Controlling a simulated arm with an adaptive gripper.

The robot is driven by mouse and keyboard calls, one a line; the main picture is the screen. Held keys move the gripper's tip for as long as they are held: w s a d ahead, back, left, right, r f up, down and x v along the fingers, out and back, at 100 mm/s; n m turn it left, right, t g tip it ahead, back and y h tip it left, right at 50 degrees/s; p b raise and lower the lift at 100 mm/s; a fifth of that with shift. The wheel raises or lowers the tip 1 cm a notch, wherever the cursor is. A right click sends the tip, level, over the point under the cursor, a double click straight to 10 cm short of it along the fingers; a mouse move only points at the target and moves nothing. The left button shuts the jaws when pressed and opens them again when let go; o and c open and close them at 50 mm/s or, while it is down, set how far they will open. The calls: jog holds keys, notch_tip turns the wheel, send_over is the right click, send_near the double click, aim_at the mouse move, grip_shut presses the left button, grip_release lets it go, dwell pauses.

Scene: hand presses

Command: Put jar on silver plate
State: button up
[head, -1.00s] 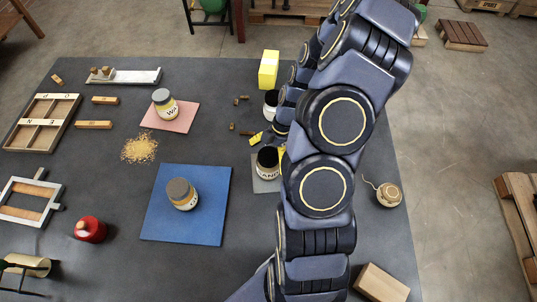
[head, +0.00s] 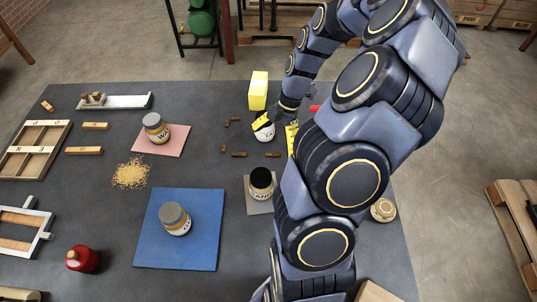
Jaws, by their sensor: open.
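A jar with a black lid (head: 262,177) stands upright on the small silver-grey plate (head: 252,207), right of the blue plate. My gripper (head: 277,130) is open, its yellow fingers apart, at a second pale jar (head: 265,133) farther back. One finger crosses this jar's upper part and hides its lid; the other is to its right. I cannot tell if they touch it. A grey-lidded jar (head: 175,217) stands on the blue plate (head: 207,252). Another (head: 156,127) stands on the pink plate (head: 175,146).
A yellow block (head: 258,90) stands behind the pale jar. Several small brown pieces (head: 239,154) lie near it. A grain pile (head: 131,173), a red flask (head: 82,259) and wooden trays (head: 37,150) are on the left. My arm covers much of the table's right side.

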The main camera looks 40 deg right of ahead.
jog(key=s+a+r+m+g+h, duration=0.2)
jog(key=a+r+m, duration=0.4)
jog(key=a+r, duration=0.65)
jog(key=s+a+r+m+h, duration=0.1)
jog(key=s+a+m+h, duration=0.1)
jog(key=s+a+m, duration=0.5)
jog(key=s+m, duration=0.4)
jog(key=m, duration=0.1)
jog(key=shift+s+a+h, duration=0.3)
jog(key=shift+a, duration=0.05)
